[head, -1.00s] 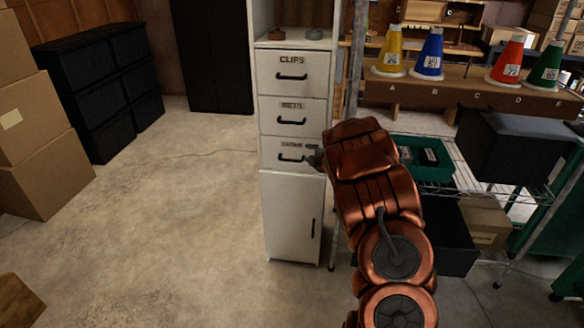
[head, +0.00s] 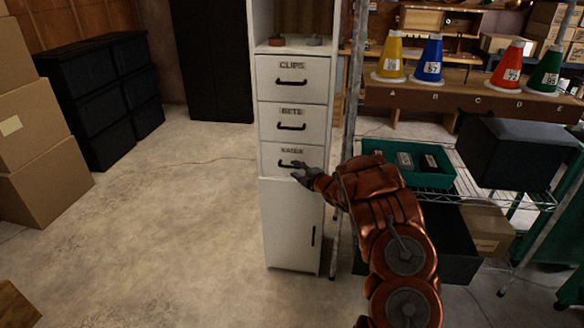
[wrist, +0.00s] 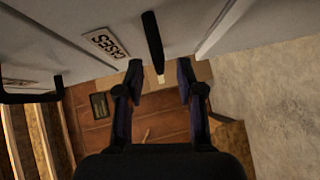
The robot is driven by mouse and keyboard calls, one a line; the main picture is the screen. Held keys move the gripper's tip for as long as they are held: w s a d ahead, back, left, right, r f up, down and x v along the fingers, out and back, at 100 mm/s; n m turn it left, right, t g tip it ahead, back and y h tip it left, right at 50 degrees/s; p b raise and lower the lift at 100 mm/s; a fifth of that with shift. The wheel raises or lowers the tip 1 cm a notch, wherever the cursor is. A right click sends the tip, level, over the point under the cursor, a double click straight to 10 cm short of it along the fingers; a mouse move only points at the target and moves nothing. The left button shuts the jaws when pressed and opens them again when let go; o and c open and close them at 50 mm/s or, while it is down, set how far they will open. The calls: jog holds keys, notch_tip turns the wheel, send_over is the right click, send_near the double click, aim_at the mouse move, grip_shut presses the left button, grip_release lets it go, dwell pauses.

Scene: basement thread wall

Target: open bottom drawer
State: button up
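The bottom drawer (head: 271,159) is the lowest of three white labelled drawers in a tall narrow cabinet. It looks shut, flush with the drawers above. Its black bar handle (head: 285,164) is partly covered by my gripper (head: 299,172), which is at the drawer's right half. In the wrist view the drawer's label reads CASES (wrist: 105,43). There the dark handle (wrist: 154,40) points down toward the gap between the fingertips of my gripper (wrist: 160,70). The fingers are apart, with nothing held. I cannot tell whether they touch the handle.
A white cupboard door (head: 290,225) is below the drawer. A wire shelf with a green bin (head: 405,172) stands close on the right, beside my arm. Open concrete floor (head: 170,220) lies to the left. Black bins (head: 95,95) and cardboard boxes (head: 35,130) stand farther left.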

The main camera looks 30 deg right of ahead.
aim_at(292, 167)
jog(key=shift+w+a+f, duration=0.1)
jog(key=shift+w+f, duration=0.05)
jog(key=shift+w, duration=1.55)
grip_shut()
